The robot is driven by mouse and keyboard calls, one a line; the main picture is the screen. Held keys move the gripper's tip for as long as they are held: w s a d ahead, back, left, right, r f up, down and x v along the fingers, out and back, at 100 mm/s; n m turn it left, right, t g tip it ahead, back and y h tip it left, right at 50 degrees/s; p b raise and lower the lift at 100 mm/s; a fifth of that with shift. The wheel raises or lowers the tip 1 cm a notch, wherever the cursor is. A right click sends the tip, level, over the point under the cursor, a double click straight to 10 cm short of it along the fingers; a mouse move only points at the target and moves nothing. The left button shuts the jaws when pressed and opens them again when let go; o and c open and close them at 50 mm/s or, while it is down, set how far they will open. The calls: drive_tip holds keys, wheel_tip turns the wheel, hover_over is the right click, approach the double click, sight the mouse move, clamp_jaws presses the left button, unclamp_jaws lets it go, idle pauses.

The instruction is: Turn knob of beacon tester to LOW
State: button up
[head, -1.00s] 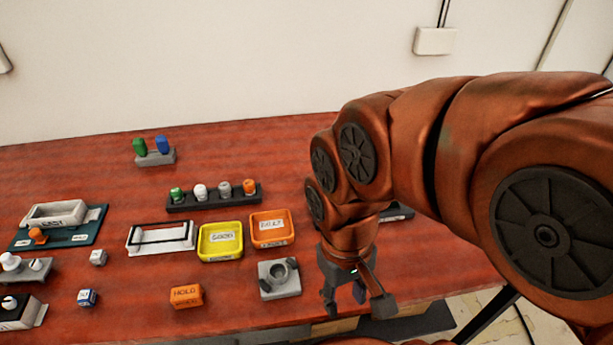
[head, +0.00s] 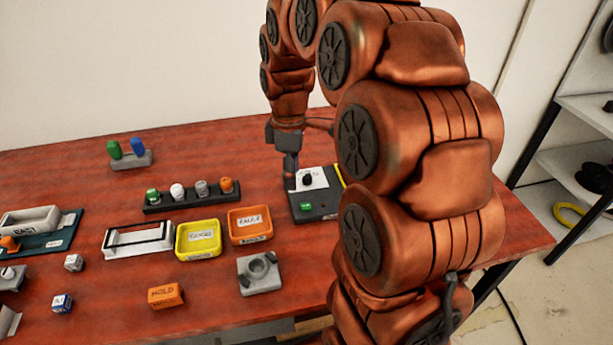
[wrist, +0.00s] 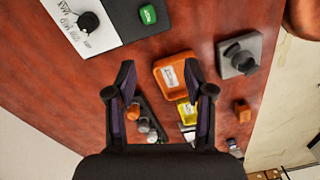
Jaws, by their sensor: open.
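A dark box with a white panel (head: 318,177), which seems to be the beacon tester, lies at the table's back right in the head view. Its black knob (head: 307,180) stands on the panel and also shows at the top left of the wrist view (wrist: 88,22). Small lettering beside the knob seems to include MID and MAX; the pointer's setting cannot be read. A green button (head: 306,207) sits on the box's dark part. My gripper (head: 290,174) points down just left of the box, apart from the knob. In the wrist view its fingers (wrist: 160,75) are spread and empty.
An orange tray (head: 249,239), a yellow tray (head: 198,252) and a rack of several coloured pegs (head: 192,208) stand to the left. A grey fixture (head: 259,288) and an orange HOLD block (head: 166,295) are nearer the front.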

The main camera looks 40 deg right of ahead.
sight(307, 176)
drive_tip(key=w+d+n, duration=0.1)
drive_tip(key=w+d, duration=0.1)
drive_tip(key=w+d+f+n, duration=0.1)
drive_tip(key=w+d, duration=0.1)
drive_tip(key=d, duration=0.1)
drive_tip(key=w+d+f+n, duration=0.1)
drive_tip(key=w+d, duration=0.1)
drive_tip(key=d, duration=0.1)
drive_tip(key=shift+d+f, duration=0.15)
drive_tip(key=shift+d, duration=0.05)
drive_tip(key=shift+w+d+f, duration=0.1)
drive_tip(key=shift+d+f, duration=0.05)
drive_tip(key=shift+f+p, duration=0.65)
drive_tip(key=shift+f, duration=3.15)
clamp_jaws()
